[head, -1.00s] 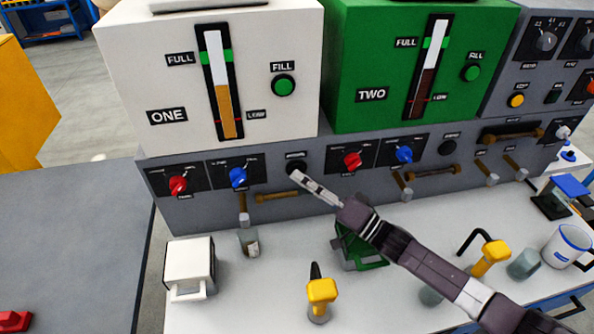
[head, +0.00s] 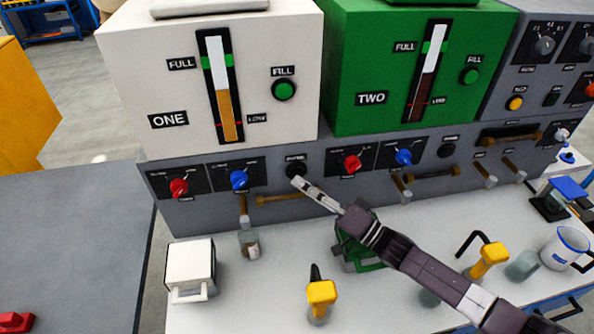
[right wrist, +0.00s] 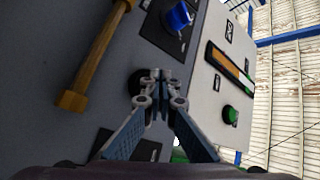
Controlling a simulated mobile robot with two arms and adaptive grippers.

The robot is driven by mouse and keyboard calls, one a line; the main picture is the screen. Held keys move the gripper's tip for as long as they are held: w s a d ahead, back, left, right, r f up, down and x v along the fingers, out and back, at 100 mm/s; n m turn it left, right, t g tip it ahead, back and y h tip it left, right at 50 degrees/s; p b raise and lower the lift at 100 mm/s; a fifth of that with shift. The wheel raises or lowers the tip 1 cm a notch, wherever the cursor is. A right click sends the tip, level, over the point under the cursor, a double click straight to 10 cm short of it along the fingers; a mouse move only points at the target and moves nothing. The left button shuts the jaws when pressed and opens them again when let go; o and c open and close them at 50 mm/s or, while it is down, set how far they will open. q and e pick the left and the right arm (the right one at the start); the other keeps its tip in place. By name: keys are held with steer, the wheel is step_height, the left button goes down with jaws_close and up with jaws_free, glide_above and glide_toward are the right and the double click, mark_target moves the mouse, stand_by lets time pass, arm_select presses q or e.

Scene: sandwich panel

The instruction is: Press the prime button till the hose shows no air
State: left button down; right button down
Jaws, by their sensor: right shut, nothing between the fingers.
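The black prime button (head: 295,169) sits on the grey panel under the white tank ONE (head: 150,80). It also shows in the right wrist view (right wrist: 136,82), partly behind the fingers. My right gripper (head: 298,182) is shut and empty, its tips at the lower edge of the button in the head view; I cannot tell whether they touch it. In the right wrist view the fingertips (right wrist: 160,79) meet in front of the panel. The amber-brown hose (head: 278,198) runs below the button and looks evenly coloured; air in it is too small to tell. My left gripper is out of view.
A red knob (head: 179,188) and a blue knob (head: 239,179) are left of the button. A small glass (head: 249,245) stands under a spout. A white box-like jug (head: 190,268) and a yellow-handled tool (head: 321,293) stand on the counter. My right arm crosses above a green jug.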

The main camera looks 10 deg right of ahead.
steer(key=shift+s, duration=0.15)
steer(key=shift+s+p, duration=1.4)
steer(key=shift+s, duration=1.1)
